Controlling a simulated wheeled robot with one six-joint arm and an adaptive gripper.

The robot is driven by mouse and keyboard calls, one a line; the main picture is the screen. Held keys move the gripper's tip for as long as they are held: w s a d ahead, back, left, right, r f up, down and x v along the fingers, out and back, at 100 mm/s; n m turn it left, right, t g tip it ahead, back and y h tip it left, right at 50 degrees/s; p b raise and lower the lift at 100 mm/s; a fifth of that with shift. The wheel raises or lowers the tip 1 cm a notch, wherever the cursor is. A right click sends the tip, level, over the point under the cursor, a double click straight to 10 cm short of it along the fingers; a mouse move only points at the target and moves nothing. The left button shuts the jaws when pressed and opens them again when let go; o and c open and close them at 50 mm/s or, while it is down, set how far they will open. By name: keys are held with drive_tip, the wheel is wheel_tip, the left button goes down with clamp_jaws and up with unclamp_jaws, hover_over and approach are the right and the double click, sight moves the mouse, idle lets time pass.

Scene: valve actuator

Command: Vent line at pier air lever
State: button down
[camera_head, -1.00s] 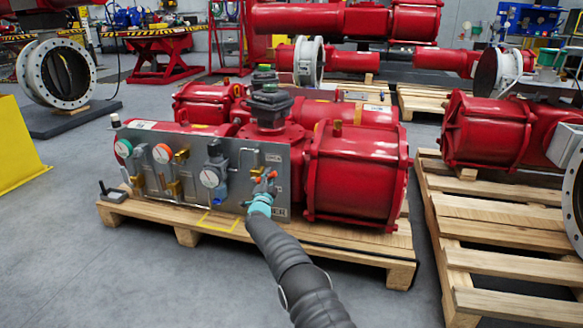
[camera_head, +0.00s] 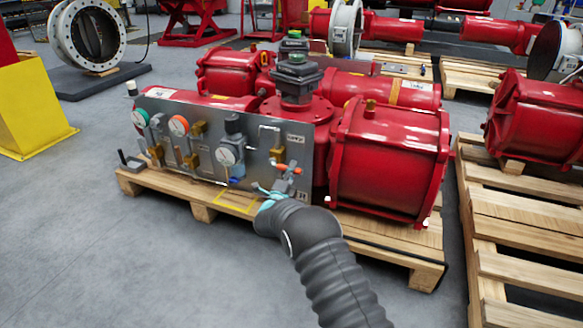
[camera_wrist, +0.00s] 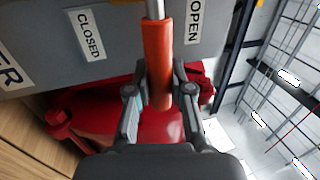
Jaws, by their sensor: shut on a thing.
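The pier air lever has an orange handle (camera_wrist: 158,45) on a metal rod, seen close up in the wrist view. In the head view the small orange lever (camera_head: 289,168) is at the lower right of the grey valve panel (camera_head: 262,150). My gripper (camera_wrist: 161,82) is shut on the orange handle, one finger on each side. The handle stands between a CLOSED label (camera_wrist: 86,35) and an OPEN label (camera_wrist: 194,22). In the head view my gripper (camera_head: 281,183) is small at the lever, and its exact contact is hard to make out.
The wooden pallet (camera_head: 375,232) lies below. Grey floor (camera_head: 130,260) is clear at the front left.

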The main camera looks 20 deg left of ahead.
drive_tip(key=shift+w+d, duration=0.1)
drive_tip(key=c, duration=1)
unclamp_jaws()
drive_tip(key=shift+w+d+f, duration=0.1)
drive_tip(key=shift+a, duration=0.2)
drive_tip(key=v, duration=1.2)
